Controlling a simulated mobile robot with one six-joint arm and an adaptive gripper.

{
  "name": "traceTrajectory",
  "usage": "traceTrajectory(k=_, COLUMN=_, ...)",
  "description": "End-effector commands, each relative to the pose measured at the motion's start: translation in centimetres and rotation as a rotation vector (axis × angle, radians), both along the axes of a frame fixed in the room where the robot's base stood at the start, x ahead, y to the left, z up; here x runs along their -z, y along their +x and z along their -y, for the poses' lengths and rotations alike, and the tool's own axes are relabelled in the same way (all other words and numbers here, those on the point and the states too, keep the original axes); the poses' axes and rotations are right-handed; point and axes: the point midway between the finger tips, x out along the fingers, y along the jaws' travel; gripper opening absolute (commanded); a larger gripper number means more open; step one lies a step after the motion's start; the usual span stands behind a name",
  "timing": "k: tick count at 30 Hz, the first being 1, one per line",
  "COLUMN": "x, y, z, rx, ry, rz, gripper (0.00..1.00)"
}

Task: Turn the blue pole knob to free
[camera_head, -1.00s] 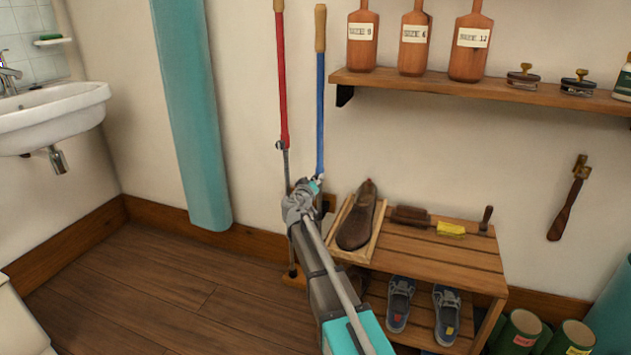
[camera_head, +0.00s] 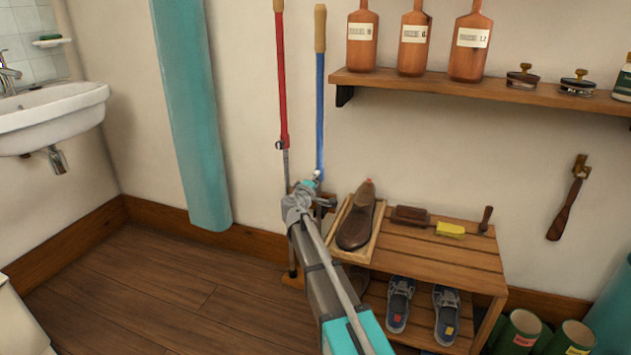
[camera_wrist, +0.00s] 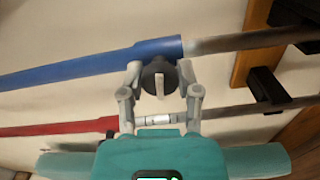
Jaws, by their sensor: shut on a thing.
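The blue pole (camera_head: 320,115) stands upright against the wall, with a tan handle on top. In the wrist view the blue pole (camera_wrist: 95,64) runs across the picture and meets a grey metal lower tube. Its knob (camera_wrist: 159,79) is dark and round with a pale pointer bar, which lies roughly across the pole. My gripper (camera_wrist: 160,70) has one finger on each side of the knob and is shut on it. In the head view my gripper (camera_head: 314,184) is at the lower end of the blue section, and the knob is mostly hidden there.
A red pole (camera_head: 282,90) stands close on the left. A slatted shoe rack (camera_head: 440,258) with a brown shoe (camera_head: 357,218) is just right of my arm. A wooden shelf (camera_head: 470,88) with bottles is above right. Open floor (camera_head: 150,290) lies left.

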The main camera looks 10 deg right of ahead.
Motion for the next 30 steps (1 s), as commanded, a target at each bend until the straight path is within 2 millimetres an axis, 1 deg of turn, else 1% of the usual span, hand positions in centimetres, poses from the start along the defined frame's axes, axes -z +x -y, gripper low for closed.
traceTrajectory(k=3, x=0.00, y=0.00, z=0.01, rx=0.000, ry=-0.057, rz=-0.033, gripper=0.00)
traceTrajectory(k=9, x=0.01, y=0.00, z=0.01, rx=0.000, ry=-0.115, rz=-0.067, gripper=0.00)
traceTrajectory(k=23, x=0.00, y=0.00, z=0.01, rx=0.000, ry=-0.133, rz=-0.077, gripper=0.00)
traceTrajectory(k=24, x=0.00, y=0.00, z=0.01, rx=0.000, ry=-0.133, rz=-0.077, gripper=0.45)
traceTrajectory(k=26, x=0.00, y=0.00, z=0.01, rx=0.000, ry=-0.133, rz=-0.077, gripper=0.56)
traceTrajectory(k=27, x=0.00, y=0.00, z=0.01, rx=0.000, ry=-0.132, rz=-0.077, gripper=0.64)
traceTrajectory(k=30, x=0.00, y=0.00, z=0.01, rx=0.000, ry=-0.132, rz=-0.077, gripper=0.80)
